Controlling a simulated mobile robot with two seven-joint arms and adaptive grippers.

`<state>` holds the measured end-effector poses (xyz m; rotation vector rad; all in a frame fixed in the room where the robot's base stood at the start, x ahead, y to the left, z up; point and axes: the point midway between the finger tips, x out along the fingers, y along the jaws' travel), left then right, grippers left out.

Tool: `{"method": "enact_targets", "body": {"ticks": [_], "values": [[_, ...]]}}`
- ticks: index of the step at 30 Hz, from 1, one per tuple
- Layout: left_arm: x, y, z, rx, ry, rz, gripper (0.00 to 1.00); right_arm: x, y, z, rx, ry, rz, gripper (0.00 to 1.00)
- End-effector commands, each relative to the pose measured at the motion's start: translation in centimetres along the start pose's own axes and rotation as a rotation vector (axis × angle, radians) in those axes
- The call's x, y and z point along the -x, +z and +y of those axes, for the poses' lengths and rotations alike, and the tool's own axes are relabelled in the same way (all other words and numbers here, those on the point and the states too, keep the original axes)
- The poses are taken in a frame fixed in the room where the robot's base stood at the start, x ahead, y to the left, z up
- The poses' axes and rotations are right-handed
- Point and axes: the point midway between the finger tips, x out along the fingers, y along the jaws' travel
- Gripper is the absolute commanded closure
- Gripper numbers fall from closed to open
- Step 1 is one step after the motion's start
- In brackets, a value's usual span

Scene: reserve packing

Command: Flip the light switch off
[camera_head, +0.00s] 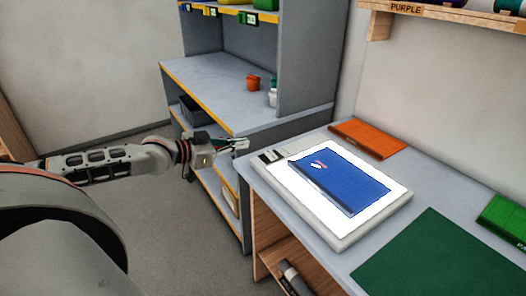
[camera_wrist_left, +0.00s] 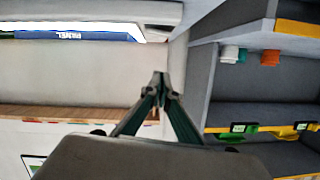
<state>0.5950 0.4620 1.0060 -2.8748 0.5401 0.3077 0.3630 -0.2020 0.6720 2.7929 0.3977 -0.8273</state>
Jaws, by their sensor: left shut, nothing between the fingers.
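A lit white light panel (camera_head: 375,205) lies on the grey table, with a blue flat case (camera_head: 345,185) on it. A small dark and pale patch (camera_head: 271,156) sits at the panel's far left corner; it looks like the switch, but its position is too small to read. My left gripper (camera_head: 241,144) is shut and empty, just left of that corner and apart from it. In the left wrist view its fingertips (camera_wrist_left: 160,82) meet, and the panel's edge (camera_wrist_left: 100,10) shows at the top. My right gripper is out of view.
A grey shelf unit (camera_head: 215,85) with yellow edges stands behind my left gripper, holding small orange and white pots. An orange flat case (camera_head: 368,138), a green mat (camera_head: 440,262) and a green box (camera_head: 505,217) lie on the table.

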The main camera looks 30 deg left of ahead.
Motion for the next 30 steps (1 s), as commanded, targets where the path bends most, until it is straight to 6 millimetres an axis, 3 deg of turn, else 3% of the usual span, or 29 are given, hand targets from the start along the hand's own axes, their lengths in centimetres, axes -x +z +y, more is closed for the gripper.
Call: {"method": "enact_targets", "body": {"ticks": [17,30], "values": [[-4.1,-0.1,0.1,0.0,0.001,0.003,1.0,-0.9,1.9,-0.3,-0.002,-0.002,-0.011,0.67],[-8.7,-0.1,0.0,0.002,0.0,0.004,1.0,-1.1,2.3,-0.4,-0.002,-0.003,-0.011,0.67]]}}
